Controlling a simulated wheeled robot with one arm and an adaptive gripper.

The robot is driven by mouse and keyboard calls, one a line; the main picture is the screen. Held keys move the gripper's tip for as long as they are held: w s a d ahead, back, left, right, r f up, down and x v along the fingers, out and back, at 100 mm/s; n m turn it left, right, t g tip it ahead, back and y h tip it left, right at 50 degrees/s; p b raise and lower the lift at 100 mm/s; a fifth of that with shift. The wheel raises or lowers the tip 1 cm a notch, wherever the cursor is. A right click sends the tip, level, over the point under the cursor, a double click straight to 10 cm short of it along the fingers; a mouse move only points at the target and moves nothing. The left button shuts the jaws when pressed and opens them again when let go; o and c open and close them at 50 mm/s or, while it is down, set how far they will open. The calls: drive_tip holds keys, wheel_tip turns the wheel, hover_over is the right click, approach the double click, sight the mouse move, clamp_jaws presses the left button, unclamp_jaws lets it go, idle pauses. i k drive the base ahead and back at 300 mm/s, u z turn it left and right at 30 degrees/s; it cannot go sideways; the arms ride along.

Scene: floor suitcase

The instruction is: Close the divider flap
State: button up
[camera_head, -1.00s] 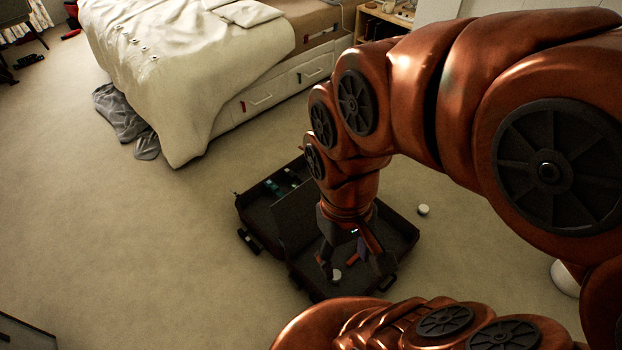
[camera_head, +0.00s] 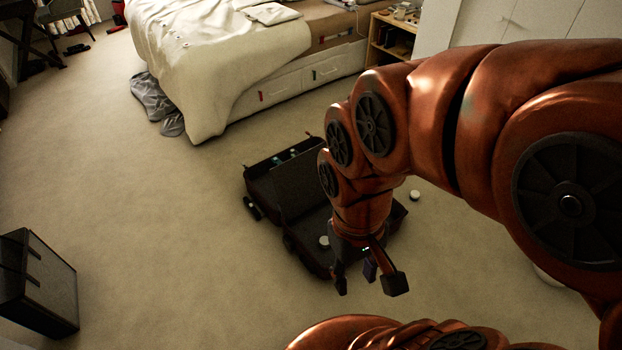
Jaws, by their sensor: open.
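The dark suitcase (camera_head: 310,262) lies open on the carpet in the middle of the view. A dark panel that looks like the divider flap (camera_head: 298,203) stands raised and tilted between the suitcase's two halves. My arm hides its right part, so its exact angle is hard to tell. My gripper (camera_head: 368,284) is open and points down, at the near side of the suitcase and apart from the flap. A small dark purple piece (camera_head: 370,270) shows between the fingers; I cannot tell if it belongs to the gripper.
A white round item (camera_head: 324,242) lies in the near half of the suitcase, and another white item (camera_head: 415,195) on the floor to its right. A bed (camera_head: 230,70) with drawers stands behind. A black case (camera_head: 38,285) stands at left. The carpet between is clear.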

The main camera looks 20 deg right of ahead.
sight(298, 187)
drive_tip(key=u, duration=0.65)
drive_tip(key=i, duration=4.45)
drive_tip(key=z, duration=4)
drive_tip(key=k, duration=0.4)
drive_tip(key=u, duration=0.55)
